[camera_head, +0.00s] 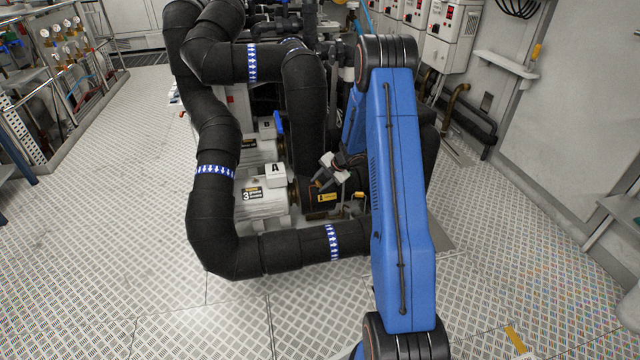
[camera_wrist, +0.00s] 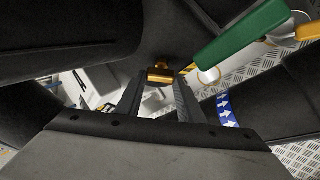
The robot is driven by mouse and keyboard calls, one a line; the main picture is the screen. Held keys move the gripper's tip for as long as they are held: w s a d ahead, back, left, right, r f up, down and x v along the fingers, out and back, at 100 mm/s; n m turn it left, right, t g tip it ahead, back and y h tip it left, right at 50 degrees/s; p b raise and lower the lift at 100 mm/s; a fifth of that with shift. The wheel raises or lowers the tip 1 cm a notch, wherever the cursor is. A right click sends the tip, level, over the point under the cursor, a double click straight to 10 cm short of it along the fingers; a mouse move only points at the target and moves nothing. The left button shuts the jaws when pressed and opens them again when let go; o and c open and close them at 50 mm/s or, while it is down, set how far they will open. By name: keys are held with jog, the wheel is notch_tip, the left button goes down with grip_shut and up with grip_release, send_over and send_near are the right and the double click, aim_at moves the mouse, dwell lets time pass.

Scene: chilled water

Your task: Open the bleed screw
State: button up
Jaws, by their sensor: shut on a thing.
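The bleed screw, a small brass fitting (camera_wrist: 160,74), sticks out of a black rounded surface at the centre of the wrist view. My gripper (camera_wrist: 158,88) has one finger on each side of it, with the tips by the brass, and it is shut on the screw. The thread and base of the screw are partly hidden against the dark body. In the head view, my gripper is down by the pump behind my blue arm, and the screw cannot be made out there.
A green valve lever (camera_wrist: 240,36) lies close at the upper right of the wrist view. A thick black pipe with a blue-and-white arrow band (camera_head: 333,242) runs in front of the pump. The white motor (camera_head: 262,207) labelled 3 stands left. Open tread-plate floor (camera_head: 150,250) lies around.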

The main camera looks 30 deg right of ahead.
jog(key=shift+f, duration=0.1)
jog(key=o, duration=1.1)
jog(key=shift+c, duration=0.2)
jog(key=v, duration=1.7)
jog(key=shift+s, duration=0.15)
